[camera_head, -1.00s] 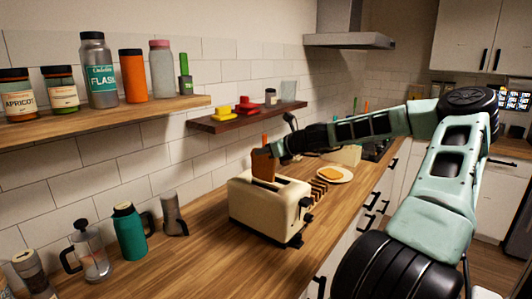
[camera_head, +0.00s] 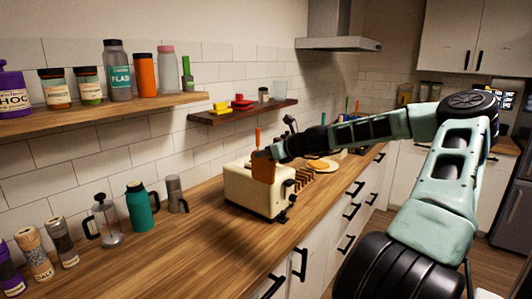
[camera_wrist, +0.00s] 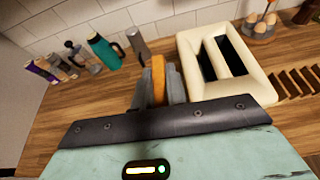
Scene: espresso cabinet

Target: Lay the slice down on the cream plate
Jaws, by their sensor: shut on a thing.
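My gripper (camera_head: 265,154) is shut on a browned slice (camera_head: 263,169), held upright. In the wrist view the slice (camera_wrist: 159,79) shows edge-on between the two grey fingers (camera_wrist: 160,91), over the counter just left of the toaster. The cream toaster (camera_head: 238,186) stands on the counter, partly hidden behind the slice in the head view. In the wrist view both slots of the toaster (camera_wrist: 187,40) look dark and empty. The cream plate (camera_head: 334,166) lies beyond the toaster to the right, with another slice (camera_head: 318,164) on it, partly hidden by my arm.
A brown slatted rack (camera_head: 303,179) stands between toaster and plate. Shelves (camera_head: 100,112) hang above. An egg holder (camera_wrist: 262,28) shows in the wrist view.

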